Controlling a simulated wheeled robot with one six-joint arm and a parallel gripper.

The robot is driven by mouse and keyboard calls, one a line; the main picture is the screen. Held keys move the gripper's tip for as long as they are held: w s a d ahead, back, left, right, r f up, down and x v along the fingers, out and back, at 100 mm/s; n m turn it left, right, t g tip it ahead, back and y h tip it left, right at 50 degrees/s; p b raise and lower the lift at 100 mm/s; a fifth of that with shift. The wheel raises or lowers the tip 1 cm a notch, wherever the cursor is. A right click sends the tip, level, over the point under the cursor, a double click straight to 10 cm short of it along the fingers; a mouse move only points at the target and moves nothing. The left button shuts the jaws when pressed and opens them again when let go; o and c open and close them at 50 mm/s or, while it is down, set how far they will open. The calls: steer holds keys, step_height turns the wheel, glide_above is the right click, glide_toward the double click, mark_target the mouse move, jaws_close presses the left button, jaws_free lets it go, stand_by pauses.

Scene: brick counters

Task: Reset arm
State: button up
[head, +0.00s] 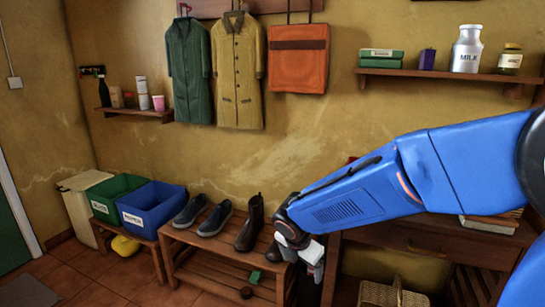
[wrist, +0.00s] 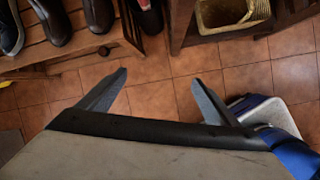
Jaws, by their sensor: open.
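My blue arm (head: 345,200) reaches in from the right in the head view and bends down at its wrist. My gripper (head: 312,268) hangs at the right end of the shoe bench, partly hidden by the arm's own wrist. In the wrist view my gripper (wrist: 158,90) points down at the tiled floor, its two grey fingers spread wide apart with nothing between them.
A wooden shoe bench (head: 190,245) holds shoes and boots (head: 250,225). A wooden desk (head: 390,235) stands behind the arm, with a wicker basket (head: 393,295) below. Blue (head: 150,205) and green bins stand left. The tiled floor (wrist: 150,75) below my gripper is clear.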

steer(key=s+d+r+m+y, duration=0.1)
steer(key=s+d+r+m, duration=0.4)
steer(key=s+d+m, duration=0.45)
steer(key=s+d+r+m, duration=0.5)
steer(key=s+d+m, duration=0.3)
steer(key=d+m, duration=0.15)
steer(key=s+d+m, duration=0.1)
steer(key=s+m, duration=0.7)
steer(key=shift+d+m+t+y, duration=0.15)
steer(key=shift+m+t+y, duration=0.15)
